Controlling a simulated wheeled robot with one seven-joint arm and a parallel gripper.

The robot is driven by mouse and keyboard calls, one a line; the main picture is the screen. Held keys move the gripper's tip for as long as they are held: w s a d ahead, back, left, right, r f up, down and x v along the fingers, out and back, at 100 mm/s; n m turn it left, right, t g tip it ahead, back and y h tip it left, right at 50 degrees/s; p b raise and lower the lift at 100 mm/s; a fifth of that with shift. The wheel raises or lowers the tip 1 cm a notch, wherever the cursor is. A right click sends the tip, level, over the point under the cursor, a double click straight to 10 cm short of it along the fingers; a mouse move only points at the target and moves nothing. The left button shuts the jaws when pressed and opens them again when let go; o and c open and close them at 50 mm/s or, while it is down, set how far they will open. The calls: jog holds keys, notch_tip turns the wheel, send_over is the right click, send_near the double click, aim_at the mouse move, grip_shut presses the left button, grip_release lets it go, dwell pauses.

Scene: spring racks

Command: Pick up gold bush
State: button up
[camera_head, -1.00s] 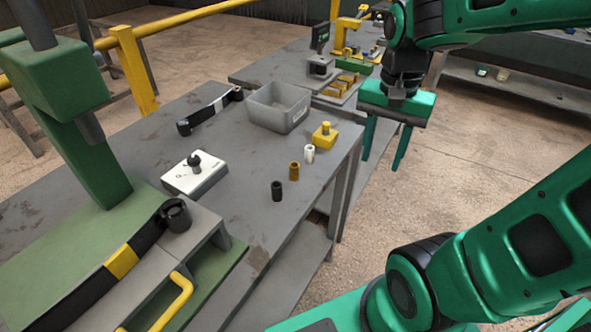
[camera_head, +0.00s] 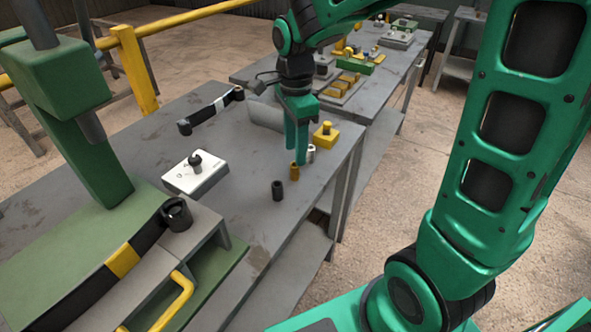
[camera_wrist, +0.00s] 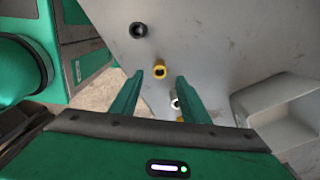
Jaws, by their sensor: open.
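The gold bush (camera_head: 294,172) stands upright on the grey table, between a black bush (camera_head: 278,190) and a white bush (camera_head: 311,153). My gripper (camera_head: 297,158) is over the table with its green fingers pointing down, just above and behind the gold bush in the head view. Nothing is between the fingers.
The black bush (camera_wrist: 138,30) and the partly hidden white bush (camera_wrist: 175,103) stand close by. A yellow block with a knob (camera_head: 326,136), a grey bin (camera_head: 265,113) and a white block with a black knob (camera_head: 195,172) share the table. Bare table lies left of the bushes.

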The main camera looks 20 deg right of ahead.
aim_at(294, 165)
jog(key=shift+w+a+f, duration=0.1)
jog(key=shift+f, duration=3.05)
jog(key=c, duration=1)
